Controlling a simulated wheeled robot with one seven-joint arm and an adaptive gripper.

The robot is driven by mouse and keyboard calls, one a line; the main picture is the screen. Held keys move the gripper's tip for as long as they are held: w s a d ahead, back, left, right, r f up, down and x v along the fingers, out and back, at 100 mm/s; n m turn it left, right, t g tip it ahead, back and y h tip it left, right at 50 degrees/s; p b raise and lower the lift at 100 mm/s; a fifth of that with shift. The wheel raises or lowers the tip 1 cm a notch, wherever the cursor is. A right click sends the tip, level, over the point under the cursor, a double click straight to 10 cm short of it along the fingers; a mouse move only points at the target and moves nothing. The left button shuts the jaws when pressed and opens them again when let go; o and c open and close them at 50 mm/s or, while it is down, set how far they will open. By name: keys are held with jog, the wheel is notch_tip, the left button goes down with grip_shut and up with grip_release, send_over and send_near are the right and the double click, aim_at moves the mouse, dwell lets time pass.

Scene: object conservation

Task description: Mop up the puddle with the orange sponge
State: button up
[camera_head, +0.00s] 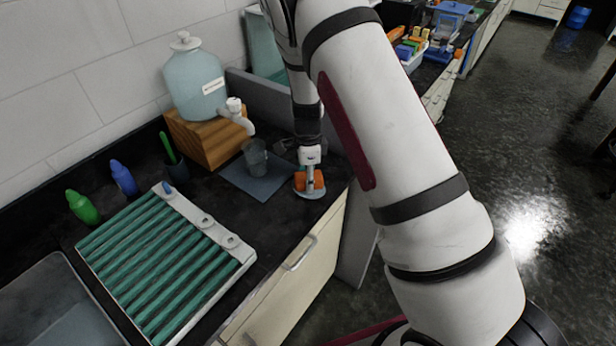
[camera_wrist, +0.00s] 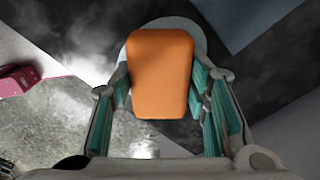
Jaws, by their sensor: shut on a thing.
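My gripper (camera_head: 310,176) is shut on the orange sponge (camera_head: 318,180), low over the black counter near its front edge. In the wrist view the sponge (camera_wrist: 160,75) sits between the two teal-padded fingers of my gripper (camera_wrist: 162,92). A pale round patch or disc (camera_head: 309,194) lies under the sponge; its rim also shows behind the sponge in the wrist view (camera_wrist: 197,31). I cannot tell whether it is the puddle or a dish, nor whether the sponge touches it. I make out no other clear puddle.
A glass (camera_head: 255,158) stands on a blue-grey mat (camera_head: 262,187) left of the sponge, below the tap of a jar (camera_head: 196,85) on a wooden block (camera_head: 205,143). A green ribbed rack (camera_head: 150,265) and bottles (camera_head: 82,207) stand farther left. The counter's edge is close.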

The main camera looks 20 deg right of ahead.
jog(key=shift+f, duration=0.6)
dwell(1.3)
jog(key=shift+r+p, duration=0.5)
jog(key=shift+r, duration=3.1)
jog(key=shift+s+a+r+p, duration=0.1)
jog(key=shift+s+a+p, duration=0.4)
jog(key=shift+s+a, duration=0.35)
jog(key=shift+a, duration=0.15)
jog(key=shift+w+f+b, duration=0.15)
jog(key=shift+f+b, duration=0.45)
jog(key=shift+f, duration=2.5)
jog(key=shift+f, duration=0.55)
jog(key=shift+r, duration=0.1)
